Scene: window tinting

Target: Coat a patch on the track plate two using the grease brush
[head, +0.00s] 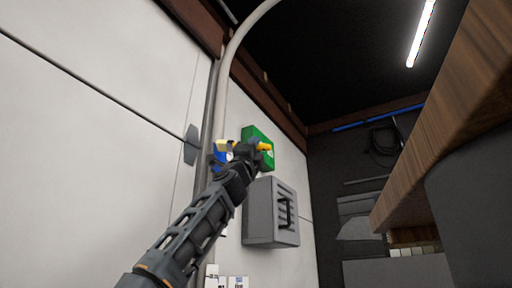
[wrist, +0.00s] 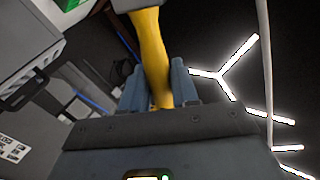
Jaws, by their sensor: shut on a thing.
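My gripper (head: 250,158) is raised in front of the white wall and shows dark in the head view. In the wrist view its two blue-grey fingers (wrist: 158,88) are shut on the yellow handle of the grease brush (wrist: 150,45). The handle runs up out of the fingers to a dark grey part at the top edge, which is cut off. In the head view the brush shows as a short orange-yellow piece (head: 265,147) in front of a green box. I cannot make out track plate two in either view.
The green box (head: 251,133) and a grey vented box (head: 262,212) are on the wall by my gripper. A blue and yellow item (head: 219,158) is just left of it. A wooden surface (head: 440,110) overhangs at right. A pale pipe (head: 232,55) runs up the wall.

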